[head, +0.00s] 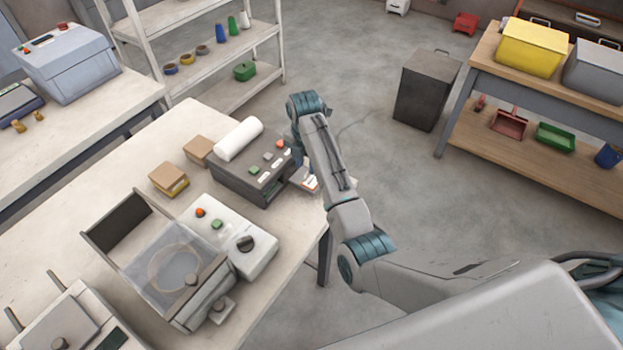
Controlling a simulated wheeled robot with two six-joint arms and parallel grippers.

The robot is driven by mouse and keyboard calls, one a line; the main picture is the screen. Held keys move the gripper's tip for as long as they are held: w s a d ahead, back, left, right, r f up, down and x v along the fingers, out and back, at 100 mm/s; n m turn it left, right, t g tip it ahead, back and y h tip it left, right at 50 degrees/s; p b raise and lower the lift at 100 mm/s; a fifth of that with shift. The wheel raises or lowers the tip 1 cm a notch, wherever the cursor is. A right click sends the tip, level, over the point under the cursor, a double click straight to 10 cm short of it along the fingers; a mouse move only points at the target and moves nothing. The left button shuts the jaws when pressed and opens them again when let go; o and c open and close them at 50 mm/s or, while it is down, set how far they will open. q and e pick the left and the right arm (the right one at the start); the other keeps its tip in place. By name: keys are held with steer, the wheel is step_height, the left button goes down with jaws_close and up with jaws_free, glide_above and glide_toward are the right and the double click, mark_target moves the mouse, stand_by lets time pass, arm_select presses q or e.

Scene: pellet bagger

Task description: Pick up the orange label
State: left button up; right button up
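A small white label with an orange-red mark (311,183) shows at the front right end of the dark label printer (243,175), just left of my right forearm. My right arm reaches up from the lower right and bends over beside the printer. My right gripper (300,176) is mostly hidden behind the arm, close to the label. I cannot tell whether its fingers touch the label or are open or shut. My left gripper is out of view.
A white roll (238,139) sits on the printer. A control box (229,238), a clear-lidded machine (172,272) and two cardboard boxes (168,179) (199,150) stand on the pale table.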

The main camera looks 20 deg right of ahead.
mark_target(305, 175)
step_height(305, 175, down, 3)
steer(key=shift+a+f+p, duration=0.1)
steer(key=shift+f+p, duration=0.1)
steer(key=shift+p, duration=0.65)
steer(key=shift+w+f, duration=0.1)
steer(key=shift+f, duration=0.5)
jaws_close()
steer(key=shift+r, duration=0.1)
